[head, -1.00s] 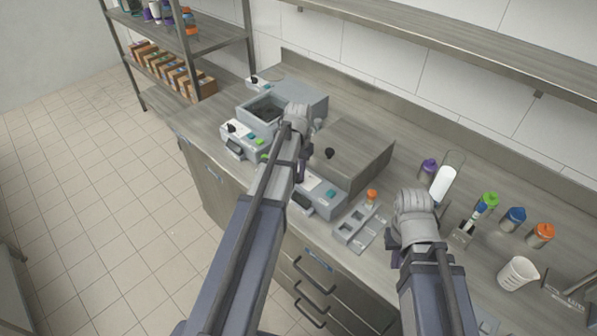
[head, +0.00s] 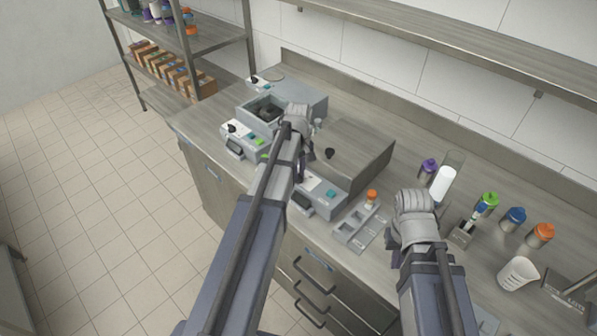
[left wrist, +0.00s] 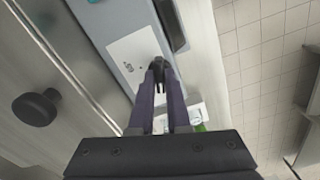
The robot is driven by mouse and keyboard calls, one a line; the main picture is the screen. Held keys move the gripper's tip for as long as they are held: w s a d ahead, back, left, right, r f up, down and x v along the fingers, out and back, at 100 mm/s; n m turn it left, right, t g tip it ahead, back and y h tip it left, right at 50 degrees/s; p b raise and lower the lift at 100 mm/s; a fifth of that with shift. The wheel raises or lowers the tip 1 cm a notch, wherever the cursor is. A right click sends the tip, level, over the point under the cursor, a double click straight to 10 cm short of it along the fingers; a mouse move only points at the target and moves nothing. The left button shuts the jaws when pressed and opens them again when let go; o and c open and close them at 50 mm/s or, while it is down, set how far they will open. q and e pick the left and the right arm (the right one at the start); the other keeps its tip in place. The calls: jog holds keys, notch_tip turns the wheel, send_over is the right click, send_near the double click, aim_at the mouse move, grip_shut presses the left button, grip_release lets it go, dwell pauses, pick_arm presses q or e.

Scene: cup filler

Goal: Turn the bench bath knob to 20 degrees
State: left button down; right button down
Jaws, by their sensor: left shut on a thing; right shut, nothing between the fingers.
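My left gripper (left wrist: 158,72) is shut on a small black knob (left wrist: 156,63) on the grey front panel of a bench unit, beside a white label. In the head view my left gripper (head: 301,176) is at the front of the grey unit with the closed flat lid (head: 350,145); my arm hides the knob there. The knob's angle and the scale marks are too small to read. My right gripper (head: 394,262) is shut and empty above the bench, to the right of a grey tube rack.
A second grey unit (head: 262,145), open on top, stands to the left. A black lid knob (head: 330,153) stands up from the closed lid. The grey rack (head: 352,238) holds an orange-capped tube (head: 371,197). Several capped bottles and a white beaker (head: 517,273) stand at the right.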

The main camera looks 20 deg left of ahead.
pick_arm(q)
jog(key=shift+n, duration=1.9)
jog(key=c, duration=0.9)
grip_release()
jog(key=shift+r, duration=0.1)
notch_tip(320, 180, up, 8)
jog(key=p, duration=0.8)
jog(key=shift+f, duration=0.2)
